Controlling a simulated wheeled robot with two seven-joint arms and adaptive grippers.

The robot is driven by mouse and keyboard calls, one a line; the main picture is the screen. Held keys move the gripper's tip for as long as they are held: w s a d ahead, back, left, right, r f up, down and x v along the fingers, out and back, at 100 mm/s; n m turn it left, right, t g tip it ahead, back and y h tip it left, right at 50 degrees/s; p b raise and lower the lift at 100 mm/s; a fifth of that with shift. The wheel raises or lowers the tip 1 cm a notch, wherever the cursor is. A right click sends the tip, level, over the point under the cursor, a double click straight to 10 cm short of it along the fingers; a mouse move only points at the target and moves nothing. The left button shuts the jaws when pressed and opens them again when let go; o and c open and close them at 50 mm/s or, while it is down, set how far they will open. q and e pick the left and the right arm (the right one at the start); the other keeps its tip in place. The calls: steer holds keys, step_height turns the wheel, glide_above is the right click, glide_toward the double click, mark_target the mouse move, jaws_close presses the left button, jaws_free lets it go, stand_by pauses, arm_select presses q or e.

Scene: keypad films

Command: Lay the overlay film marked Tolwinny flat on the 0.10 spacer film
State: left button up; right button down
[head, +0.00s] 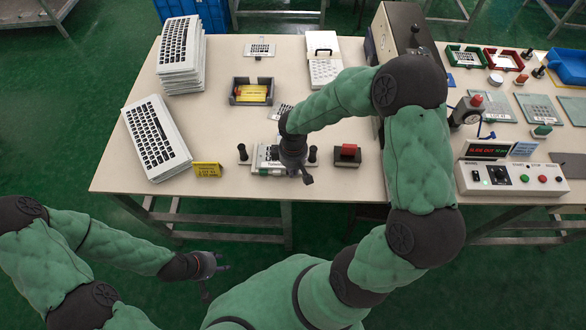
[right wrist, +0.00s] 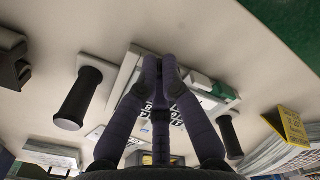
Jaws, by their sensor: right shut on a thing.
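My right gripper (head: 306,178) is low over a pale fixture (head: 262,153) near the table's front edge. In the right wrist view its fingers (right wrist: 162,62) are close together on a thin piece, which seems to be the overlay film (right wrist: 178,118) with dark printed keys. Its marking cannot be read, and the fingers hide much of it. The film lies over or close above the fixture; I cannot tell whether it touches. The spacer film cannot be made out beneath. My left gripper (head: 215,275) is open and empty, in front of the table.
Black posts (head: 242,152) (head: 312,154) flank the fixture. A red-topped block (head: 347,153) stands to the right, a yellow sign (head: 207,169) to the left. Keyboard stacks (head: 156,137) fill the left side. A dark tray (head: 235,96) and a printed sheet (head: 281,111) lie behind.

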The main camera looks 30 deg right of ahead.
steer(key=shift+f, duration=0.15)
steer(key=c, duration=1.3)
jaws_free()
steer(key=shift+c, duration=0.2)
step_height(320, 180, up, 12)
